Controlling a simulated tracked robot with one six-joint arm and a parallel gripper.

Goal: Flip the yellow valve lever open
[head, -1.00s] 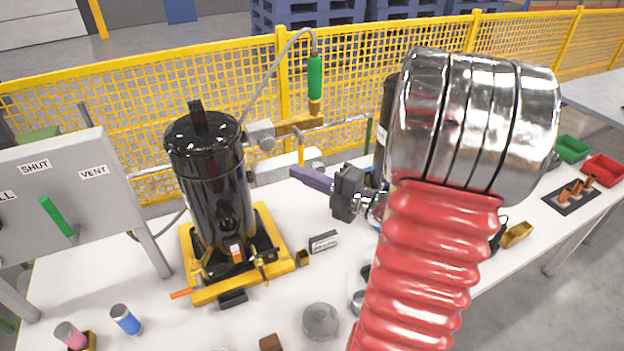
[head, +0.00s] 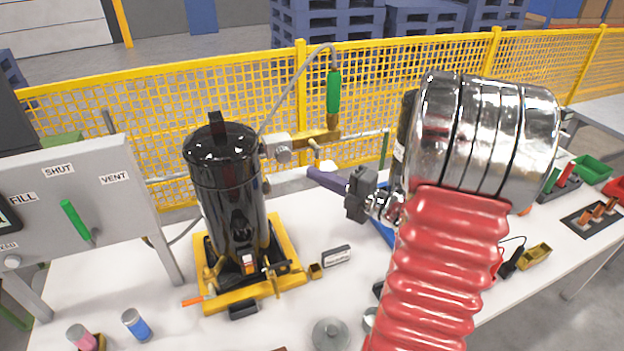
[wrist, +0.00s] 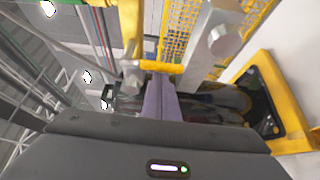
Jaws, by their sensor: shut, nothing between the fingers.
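The valve (head: 283,148) is a grey block with a round knob, beside the top of the black cylinder (head: 226,195). A brass-yellow fitting (head: 318,138) runs right from it to a green hose end (head: 333,92). My gripper (head: 309,173) is shut and empty, its purple fingers pointing left, just below and right of the valve. In the wrist view the fingertips (wrist: 160,76) point at a short yellow bar (wrist: 165,67), likely the lever. The bar is very close to the tips; I cannot tell if they touch. A grey part with a round end (wrist: 225,40) is at right.
A grey panel (head: 40,170) with a green lever (head: 78,222) stands at left. The cylinder sits on a yellow base (head: 215,300). A yellow mesh fence (head: 230,90) is behind. Small jars, a label block and bins are on the white table (head: 110,285).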

